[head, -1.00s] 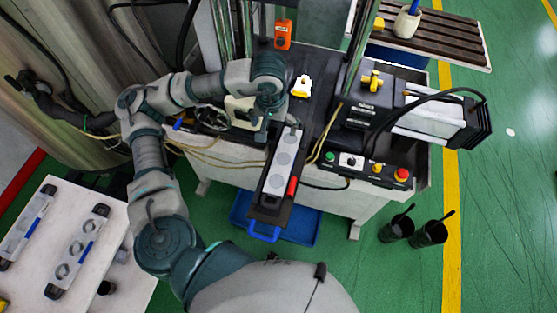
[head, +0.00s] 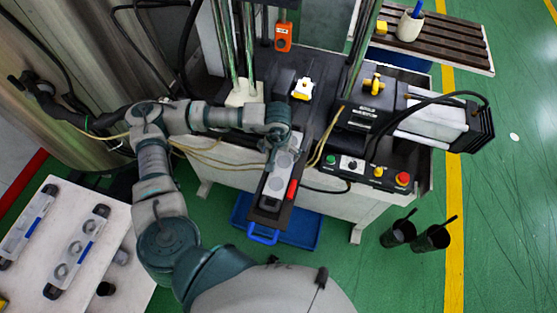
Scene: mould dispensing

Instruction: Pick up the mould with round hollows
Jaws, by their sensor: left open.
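A long grey mould with round hollows (head: 277,183) lies on a dark narrow tray (head: 254,217) that juts out from the machine. My left gripper (head: 273,158) is open over the far part of this mould, and my wrist hides its far end. I cannot tell whether the fingers touch it. Two similar long moulds lie on the white table at the lower left: one with rings and a blue stripe (head: 78,252), and one farther left (head: 27,228). My right gripper is not in view.
The tray has a blue handle (head: 263,236) and a red part (head: 292,189). A control box with buttons (head: 367,171) is to the right. A blue bin (head: 303,232) sits below. Two black cups (head: 415,236) stand on the green floor. Metal posts (head: 236,50) rise behind.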

